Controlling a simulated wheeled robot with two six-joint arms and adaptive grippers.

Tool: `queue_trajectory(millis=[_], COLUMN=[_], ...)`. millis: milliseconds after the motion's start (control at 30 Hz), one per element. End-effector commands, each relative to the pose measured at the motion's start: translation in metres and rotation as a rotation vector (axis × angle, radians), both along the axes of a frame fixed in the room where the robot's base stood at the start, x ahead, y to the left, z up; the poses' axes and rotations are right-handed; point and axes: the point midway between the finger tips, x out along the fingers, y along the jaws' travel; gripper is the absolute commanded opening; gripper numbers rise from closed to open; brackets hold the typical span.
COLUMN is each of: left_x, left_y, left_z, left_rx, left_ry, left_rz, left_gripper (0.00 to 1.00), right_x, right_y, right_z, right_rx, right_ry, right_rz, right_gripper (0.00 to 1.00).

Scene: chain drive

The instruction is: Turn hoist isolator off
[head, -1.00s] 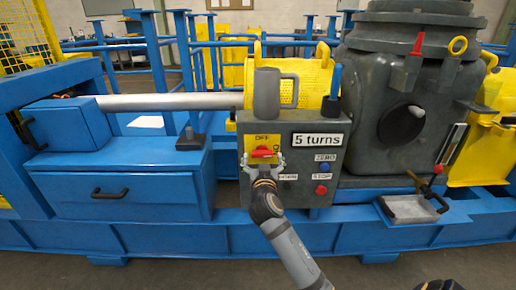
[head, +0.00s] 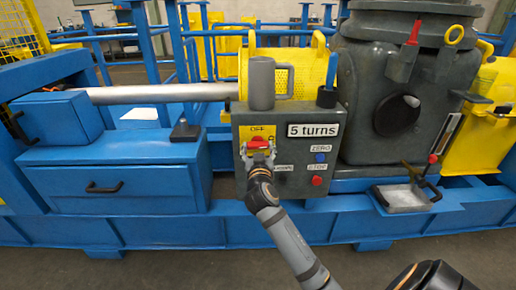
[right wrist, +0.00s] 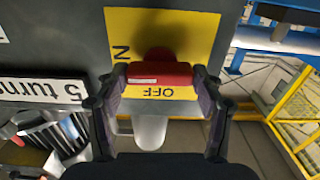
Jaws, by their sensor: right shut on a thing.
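The hoist isolator is a red handle (head: 259,143) on a yellow plate (head: 250,131) at the upper left of the grey control box (head: 242,182). The plate reads OFF above the handle, with partly hidden lettering to its right. My right gripper (head: 260,153) is shut on the red handle. In the right wrist view, the two fingers (right wrist: 158,95) hold the opposite ends of the red handle (right wrist: 160,73). The handle lies crosswise there, with a white mark near its left part, and OFF reads upside down below it. My left gripper is out of view.
The box also carries a "5 turns" sign (head: 313,130), a blue ZERO button (head: 320,157) and a red STOP button (head: 317,181). A grey mug (head: 262,84) stands on top. A blue drawer cabinet (head: 150,183) is left; a large grey housing (head: 365,100) is right.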

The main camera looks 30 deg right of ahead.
Motion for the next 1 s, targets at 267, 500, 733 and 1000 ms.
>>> queue_trajectory(millis=[267, 500, 733, 1000], left_x=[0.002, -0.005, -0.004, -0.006], left_y=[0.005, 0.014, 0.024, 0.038], left_z=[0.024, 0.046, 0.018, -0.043], left_rx=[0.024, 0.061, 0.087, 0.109], left_ry=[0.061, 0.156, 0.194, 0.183], left_rz=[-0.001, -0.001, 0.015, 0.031], left_gripper=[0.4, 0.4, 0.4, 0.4], right_x=[0.0, 0.0, 0.001, 0.001], right_y=[0.0, 0.001, 0.001, 0.001], right_z=[0.004, 0.005, 0.005, 0.004], right_rx=[-0.142, -0.332, -0.519, -0.738], right_ry=[0.087, 0.203, 0.317, 0.451], right_rz=[-0.001, 0.001, 0.001, 0.002], right_gripper=[0.36, 0.36, 0.36, 0.36])
